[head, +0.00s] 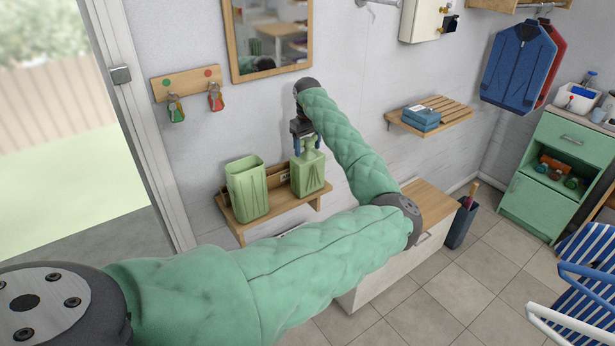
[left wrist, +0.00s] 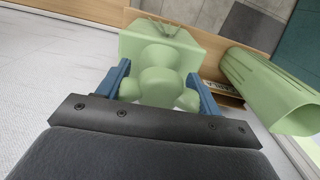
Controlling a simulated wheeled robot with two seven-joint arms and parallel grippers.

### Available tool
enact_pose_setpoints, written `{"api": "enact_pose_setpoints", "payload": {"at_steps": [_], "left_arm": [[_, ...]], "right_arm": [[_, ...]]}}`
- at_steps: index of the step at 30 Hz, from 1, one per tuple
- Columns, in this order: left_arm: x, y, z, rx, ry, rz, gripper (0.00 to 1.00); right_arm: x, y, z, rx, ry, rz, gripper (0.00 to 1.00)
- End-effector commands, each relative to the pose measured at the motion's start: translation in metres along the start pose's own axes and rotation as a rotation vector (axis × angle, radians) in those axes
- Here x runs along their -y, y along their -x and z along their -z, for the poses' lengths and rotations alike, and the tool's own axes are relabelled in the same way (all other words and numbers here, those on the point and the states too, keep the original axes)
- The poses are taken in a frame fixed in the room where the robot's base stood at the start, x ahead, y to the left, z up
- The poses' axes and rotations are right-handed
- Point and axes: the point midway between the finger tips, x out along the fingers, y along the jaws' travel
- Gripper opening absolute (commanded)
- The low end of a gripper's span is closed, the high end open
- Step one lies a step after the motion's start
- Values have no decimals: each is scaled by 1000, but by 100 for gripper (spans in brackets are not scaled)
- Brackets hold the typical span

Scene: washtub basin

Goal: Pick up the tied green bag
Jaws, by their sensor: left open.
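The tied green bag (head: 308,174) stands upright on a small wooden wall shelf (head: 236,228) below the mirror. Its knotted top shows close up in the left wrist view (left wrist: 160,80). My left gripper (head: 305,146) is above the bag, pointing down, with its blue fingers open on both sides of the knot. I cannot tell whether the fingers touch it. My right gripper is not in view.
A mirror (head: 271,38) and a key rack (head: 187,84) hang on the wall above. A slatted shelf (head: 432,116) with blue folded items is to the right. A low wooden-topped cabinet (head: 425,203) stands below. The tiled floor in front is partly clear.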

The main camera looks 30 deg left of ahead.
Motion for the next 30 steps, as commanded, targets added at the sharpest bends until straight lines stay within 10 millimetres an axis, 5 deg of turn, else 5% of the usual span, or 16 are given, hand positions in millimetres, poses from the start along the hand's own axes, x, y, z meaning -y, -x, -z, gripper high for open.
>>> {"api": "enact_pose_setpoints", "payload": {"at_steps": [5, 15, 30], "left_arm": [[0, 0, 0, 0, 0, 0, 62], [0, 0, 0, 0, 0, 0, 0], [0, 10, 0, -1, 0, -1, 0]], "right_arm": [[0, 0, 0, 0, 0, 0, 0], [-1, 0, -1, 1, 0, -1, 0], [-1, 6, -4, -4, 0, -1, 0]]}}
